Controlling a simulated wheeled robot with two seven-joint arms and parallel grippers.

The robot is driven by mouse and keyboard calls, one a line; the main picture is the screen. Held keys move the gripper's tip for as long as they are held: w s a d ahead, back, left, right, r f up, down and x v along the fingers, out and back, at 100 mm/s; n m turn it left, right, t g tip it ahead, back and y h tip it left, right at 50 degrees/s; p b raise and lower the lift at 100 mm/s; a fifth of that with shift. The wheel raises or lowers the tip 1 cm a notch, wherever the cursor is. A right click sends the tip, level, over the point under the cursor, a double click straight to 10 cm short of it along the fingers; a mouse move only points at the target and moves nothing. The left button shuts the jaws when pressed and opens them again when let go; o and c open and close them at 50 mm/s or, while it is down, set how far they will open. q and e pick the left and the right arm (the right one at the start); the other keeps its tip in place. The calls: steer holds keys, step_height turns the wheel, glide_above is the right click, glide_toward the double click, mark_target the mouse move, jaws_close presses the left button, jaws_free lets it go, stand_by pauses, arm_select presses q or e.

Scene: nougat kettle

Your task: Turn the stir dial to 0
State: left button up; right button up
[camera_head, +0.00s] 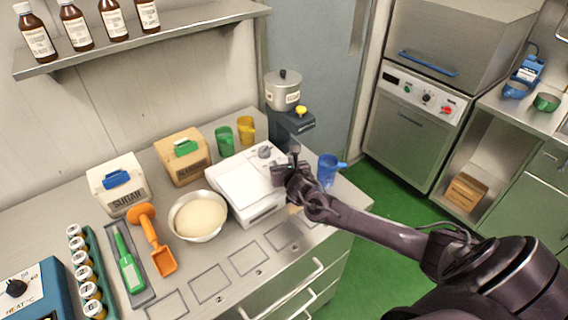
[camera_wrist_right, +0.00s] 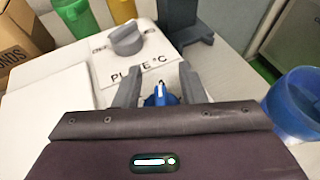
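A white hotplate unit (camera_head: 250,183) stands on the bench. Its grey dial (camera_wrist_right: 126,40), above the printed words "PLATE °C", also shows in the head view (camera_head: 265,151). A blue dial with a white pointer mark (camera_wrist_right: 160,96) sits nearer my right wrist; no label for it is visible, and I take it as the stir dial. My right gripper (camera_wrist_right: 160,82) has its two fingers apart, one on each side of the blue dial; firm contact is not visible. In the head view the right gripper (camera_head: 288,168) hides this dial. My left gripper is not in view.
A blue cup (camera_head: 328,171) stands just right of my right gripper. A green cup (camera_head: 224,141), a yellow cup (camera_head: 246,130) and a grey device with a metal pot (camera_head: 283,91) stand behind.

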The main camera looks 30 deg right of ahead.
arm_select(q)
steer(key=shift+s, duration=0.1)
arm_select(e)
steer(key=shift+f, duration=0.1)
jaws_close()
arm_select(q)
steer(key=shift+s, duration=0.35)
